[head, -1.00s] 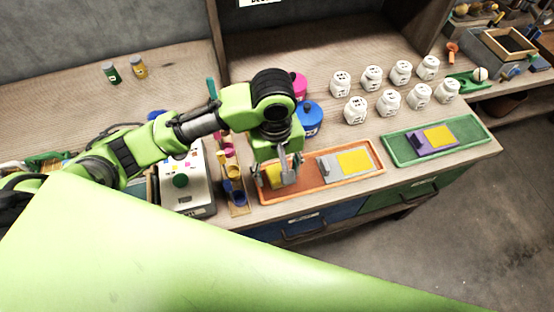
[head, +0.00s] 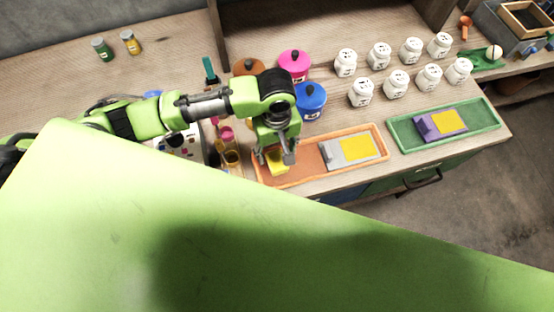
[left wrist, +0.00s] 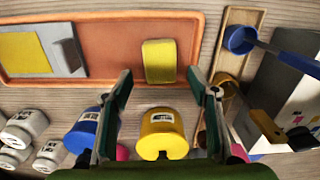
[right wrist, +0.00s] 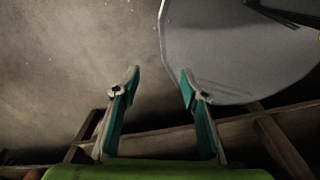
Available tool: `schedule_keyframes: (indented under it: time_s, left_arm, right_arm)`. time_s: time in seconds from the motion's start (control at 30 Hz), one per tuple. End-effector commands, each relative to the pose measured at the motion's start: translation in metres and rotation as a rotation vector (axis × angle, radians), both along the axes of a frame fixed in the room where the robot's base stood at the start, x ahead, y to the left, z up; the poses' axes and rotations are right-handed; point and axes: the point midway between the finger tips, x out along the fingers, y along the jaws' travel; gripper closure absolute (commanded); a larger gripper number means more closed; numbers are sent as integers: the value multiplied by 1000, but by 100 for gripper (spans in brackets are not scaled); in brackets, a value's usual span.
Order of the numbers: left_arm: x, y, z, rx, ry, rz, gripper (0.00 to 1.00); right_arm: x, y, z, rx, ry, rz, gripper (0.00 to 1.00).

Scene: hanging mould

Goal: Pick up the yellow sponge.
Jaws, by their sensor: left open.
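The yellow sponge (head: 277,162) lies at the left end of the orange tray (head: 309,180); my left gripper partly hides it in the head view. My left gripper (head: 275,157) is open over it, pointing down. In the left wrist view the sponge (left wrist: 159,61) shows whole on the tray, ahead of and between the two spread fingers, with nothing gripped. My right gripper (right wrist: 159,78) shows only in the right wrist view, open and empty, over the floor beside a grey round-edged surface (right wrist: 235,50).
A grey block with a yellow pad (head: 354,150) lies in the same tray. A green tray (head: 405,147) stands to the right. Blue (head: 310,102) and pink pots (head: 294,66) stand just behind my left gripper, with several white jars (head: 396,83) further right. A cup rack (left wrist: 235,60) borders the orange tray.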

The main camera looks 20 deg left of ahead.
Motion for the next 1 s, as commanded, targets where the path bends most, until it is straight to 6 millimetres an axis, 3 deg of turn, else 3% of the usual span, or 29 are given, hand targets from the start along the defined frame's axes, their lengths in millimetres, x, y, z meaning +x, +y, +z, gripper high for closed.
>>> schedule_keyframes:
  time_s: [0.2, 0.37, 0.6, 0.73, 0.77, 1.0]
  left_arm:
    - [-9, -5, -30, 1, 5, 0, 46]
    - [-8, -5, -46, 1, 2, -1, 46]
    - [-7, -5, -48, -1, 1, -2, 46]
    - [-7, -5, -48, -1, 1, -1, 80]
    - [-8, -5, -48, 0, 1, -1, 84]
    - [-7, -5, -48, 0, 1, -1, 84]
  right_arm:
    - [22, 2, 14, 4, -33, -2, 60]
    - [18, 4, 15, 6, -27, -3, 60]
    - [9, 10, 13, 13, -14, -6, 60]
    - [8, 10, 13, 12, -13, -5, 60]
    - [8, 10, 13, 12, -13, -5, 60]
    - [8, 8, 13, 10, -12, -4, 60]
